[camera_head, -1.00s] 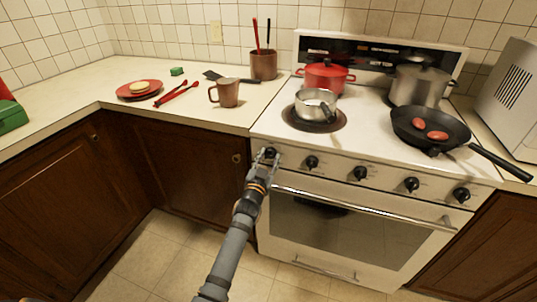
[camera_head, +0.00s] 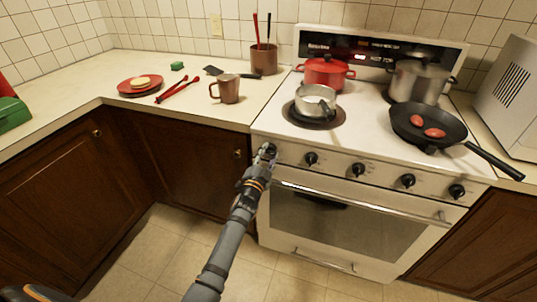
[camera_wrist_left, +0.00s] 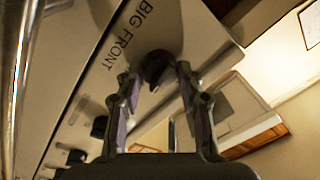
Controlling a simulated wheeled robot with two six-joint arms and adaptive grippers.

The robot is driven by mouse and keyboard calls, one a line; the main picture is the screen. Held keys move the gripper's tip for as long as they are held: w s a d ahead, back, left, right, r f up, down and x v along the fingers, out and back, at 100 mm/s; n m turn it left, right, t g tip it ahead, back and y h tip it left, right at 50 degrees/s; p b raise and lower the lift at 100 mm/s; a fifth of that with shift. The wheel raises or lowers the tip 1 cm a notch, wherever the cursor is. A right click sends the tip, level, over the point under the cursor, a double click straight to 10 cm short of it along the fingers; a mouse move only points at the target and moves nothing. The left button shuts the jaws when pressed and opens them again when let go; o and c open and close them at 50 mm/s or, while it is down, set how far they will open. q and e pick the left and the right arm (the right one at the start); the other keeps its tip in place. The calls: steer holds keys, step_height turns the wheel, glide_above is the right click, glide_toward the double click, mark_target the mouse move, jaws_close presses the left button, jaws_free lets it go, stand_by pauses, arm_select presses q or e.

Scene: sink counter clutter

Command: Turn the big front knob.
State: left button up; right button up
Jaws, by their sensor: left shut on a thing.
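The big front knob (camera_wrist_left: 157,68) is a dark round knob at the left end of the stove's front panel. The words "BIG FRONT" are printed beside it in the left wrist view. In the head view the knob (camera_head: 268,147) is partly hidden by my left gripper (camera_head: 265,156). My left gripper is shut on the knob, with one finger on either side of it in the left wrist view. My right gripper is not in view.
Several other black knobs (camera_head: 358,170) run along the panel to the right. The oven handle (camera_head: 350,205) lies just below. A saucepan (camera_head: 315,101), red pot (camera_head: 325,73), steel pot (camera_head: 419,82) and skillet (camera_head: 408,125) stand on the stove. A mug (camera_head: 228,90) stands on the counter.

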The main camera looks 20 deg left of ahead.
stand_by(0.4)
arm_select(q)
steer(key=o, duration=0.9)
steer(key=shift+s, duration=0.1)
steer(key=shift+s+f, duration=0.15)
steer(key=shift+s, duration=0.15)
steer(key=s, duration=1.1)
steer(key=shift+a+f, duration=0.15)
steer(key=shift+f, duration=0.2)
